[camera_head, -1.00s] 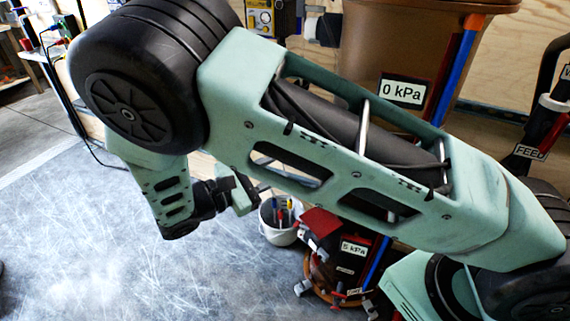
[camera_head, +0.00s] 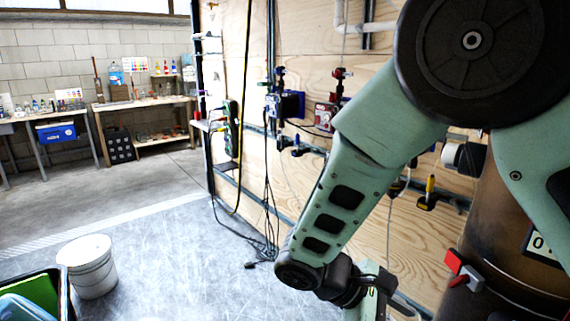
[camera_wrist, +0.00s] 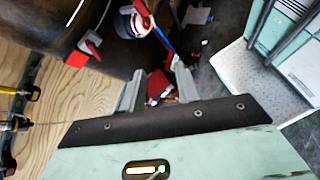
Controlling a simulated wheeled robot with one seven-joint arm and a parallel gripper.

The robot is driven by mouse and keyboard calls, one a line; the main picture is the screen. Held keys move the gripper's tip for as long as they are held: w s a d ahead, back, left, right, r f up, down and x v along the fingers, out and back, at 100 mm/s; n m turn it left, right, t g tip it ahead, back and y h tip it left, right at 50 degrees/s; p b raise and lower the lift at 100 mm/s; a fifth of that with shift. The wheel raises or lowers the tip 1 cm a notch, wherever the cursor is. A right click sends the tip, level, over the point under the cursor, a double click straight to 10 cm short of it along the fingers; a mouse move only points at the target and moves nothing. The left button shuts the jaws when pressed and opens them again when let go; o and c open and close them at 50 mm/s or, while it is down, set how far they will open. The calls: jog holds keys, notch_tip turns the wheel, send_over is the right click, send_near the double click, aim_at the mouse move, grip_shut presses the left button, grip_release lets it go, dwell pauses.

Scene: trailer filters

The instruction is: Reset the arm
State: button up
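My pale green arm (camera_head: 345,195) fills the right side of the head view, with its forearm hanging down toward the lower middle. My gripper end is at the bottom edge of that view and is mostly cut off. In the wrist view my gripper (camera_wrist: 159,86) shows two light fingers standing well apart. It looks open, and I see nothing clamped between the fingers. A red thing (camera_wrist: 158,87) shows through the gap and appears to lie beyond them.
A brown tank (camera_head: 480,235) with a red valve handle (camera_head: 453,262) stands close at right. A plywood wall (camera_head: 300,75) with pipes and cables is behind the arm. A white bucket (camera_head: 90,268) and dark bin (camera_head: 30,300) are at lower left. Open floor (camera_head: 180,240) lies between.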

jog(key=s+a+r+m+t+y+p, duration=0.1)
jog(key=s+a+r+m+y+p, duration=0.1)
jog(key=s+r+y, duration=0.3)
jog(key=s+a+r+m+y+p, duration=0.3)
jog(key=s+r+y, duration=0.3)
jog(key=s+r, duration=0.2)
jog(key=shift+a+r+t, duration=0.15)
jog(key=shift+a+t, duration=0.2)
jog(key=shift+t, duration=0.05)
